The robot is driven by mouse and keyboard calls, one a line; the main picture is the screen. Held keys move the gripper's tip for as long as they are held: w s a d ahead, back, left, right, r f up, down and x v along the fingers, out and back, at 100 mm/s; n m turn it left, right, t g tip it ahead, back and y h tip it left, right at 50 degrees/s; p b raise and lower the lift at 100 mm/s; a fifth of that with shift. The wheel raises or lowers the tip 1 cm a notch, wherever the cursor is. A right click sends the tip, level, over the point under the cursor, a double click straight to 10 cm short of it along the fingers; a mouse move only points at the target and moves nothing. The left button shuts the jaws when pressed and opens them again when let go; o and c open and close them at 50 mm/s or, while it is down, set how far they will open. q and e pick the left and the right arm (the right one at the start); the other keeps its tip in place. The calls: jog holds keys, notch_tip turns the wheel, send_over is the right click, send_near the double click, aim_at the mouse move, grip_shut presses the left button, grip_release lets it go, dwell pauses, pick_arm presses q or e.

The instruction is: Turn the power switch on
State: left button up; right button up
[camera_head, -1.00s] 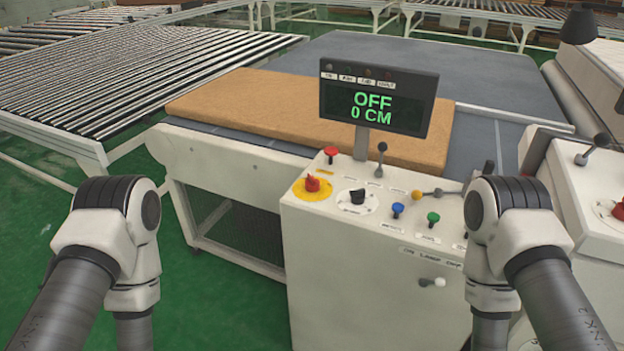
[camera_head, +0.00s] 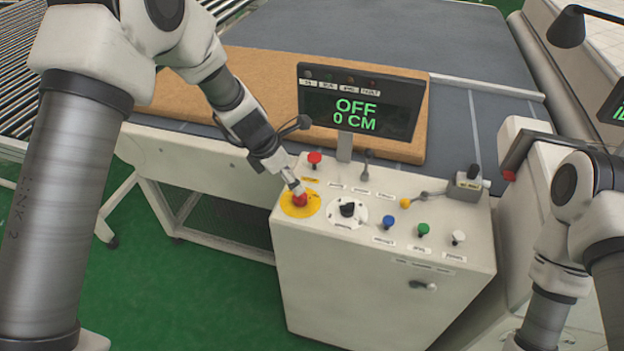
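The control console (camera_head: 385,300) stands in the middle of the view. Its sloped top carries a red mushroom knob (camera_head: 300,200) on a yellow disc (camera_head: 287,209) and a black rotary knob (camera_head: 347,209) on a white disc. The labels are too small to read, so I cannot tell which control is marked as power. The display (camera_head: 358,105) reads "OFF" and "0 CM". My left gripper (camera_head: 296,187) points down with its tips at the red mushroom knob, seemingly touching it. Whether its fingers are open or closed is unclear. My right gripper is out of view; only arm links show at the right.
A brown mattress (camera_head: 200,92) lies on the conveyor behind. Green floor (camera_head: 190,300) is clear at front left.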

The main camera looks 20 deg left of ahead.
aim_at(300, 197)
pick_arm(q)
jog(key=x, duration=0.7)
jog(key=shift+a+f, duration=0.15)
jog(key=shift+s, duration=0.1)
jog(key=c, duration=1.2)
